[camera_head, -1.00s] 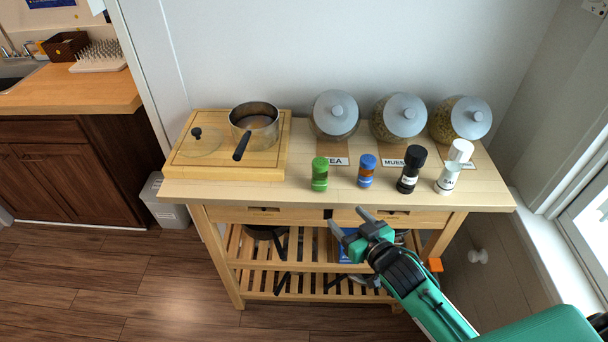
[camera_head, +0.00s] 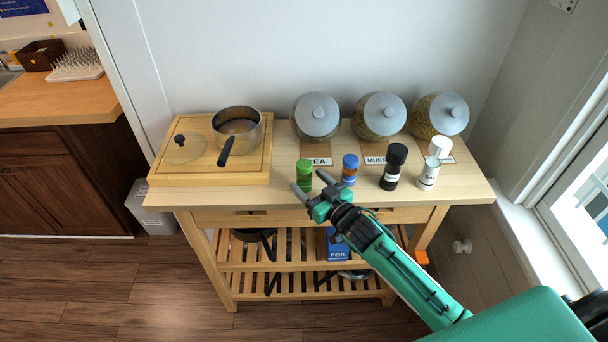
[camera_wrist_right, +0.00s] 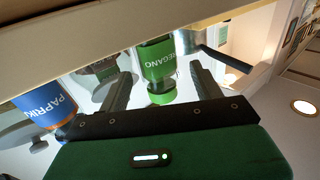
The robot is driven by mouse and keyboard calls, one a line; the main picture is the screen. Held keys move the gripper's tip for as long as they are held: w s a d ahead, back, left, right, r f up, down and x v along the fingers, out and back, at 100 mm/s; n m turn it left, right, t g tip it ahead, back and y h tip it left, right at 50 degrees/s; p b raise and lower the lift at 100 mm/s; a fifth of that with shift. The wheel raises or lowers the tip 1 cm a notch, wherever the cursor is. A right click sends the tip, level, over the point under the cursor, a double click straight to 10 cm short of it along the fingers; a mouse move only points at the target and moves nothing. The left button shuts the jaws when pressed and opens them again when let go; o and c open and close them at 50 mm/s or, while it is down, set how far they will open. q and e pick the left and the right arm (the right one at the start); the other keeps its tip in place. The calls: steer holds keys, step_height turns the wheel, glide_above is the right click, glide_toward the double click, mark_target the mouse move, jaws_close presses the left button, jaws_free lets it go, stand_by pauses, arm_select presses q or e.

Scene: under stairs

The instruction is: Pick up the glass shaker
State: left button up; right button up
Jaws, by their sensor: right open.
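A small shaker with a green lid and green label (camera_head: 304,174) stands upright near the front edge of the wooden trolley top. The right wrist view shows it upside down, labelled OREGANO (camera_wrist_right: 158,62). My right gripper (camera_head: 309,181) is open, its fingertips at the front of this shaker. In the wrist view the shaker appears between the two fingers (camera_wrist_right: 160,88), with gaps on both sides. A blue-lidded shaker (camera_head: 350,168), labelled PAPRIKA (camera_wrist_right: 46,105), stands to the right in the head view. My left gripper is out of view.
A black-topped shaker (camera_head: 393,167) and a white-topped shaker (camera_head: 428,176) stand further right. Several lidded jars (camera_head: 316,117) line the back. A board (camera_head: 165,172) holds a pan (camera_head: 238,128) and a glass lid at left. The trolley front between board and green shaker is clear.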

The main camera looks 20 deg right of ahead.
steer(key=shift+w+a+r, duration=0.15)
steer(key=shift+w, duration=0.35)
steer(key=p+x, duration=0.1)
steer(key=x, duration=0.2)
steer(key=shift+w+p, duration=0.2)
steer(key=shift+p, duration=0.2)
steer(key=shift+w+a, duration=0.15)
steer(key=shift+w, duration=0.35)
steer(key=c, duration=1.1)
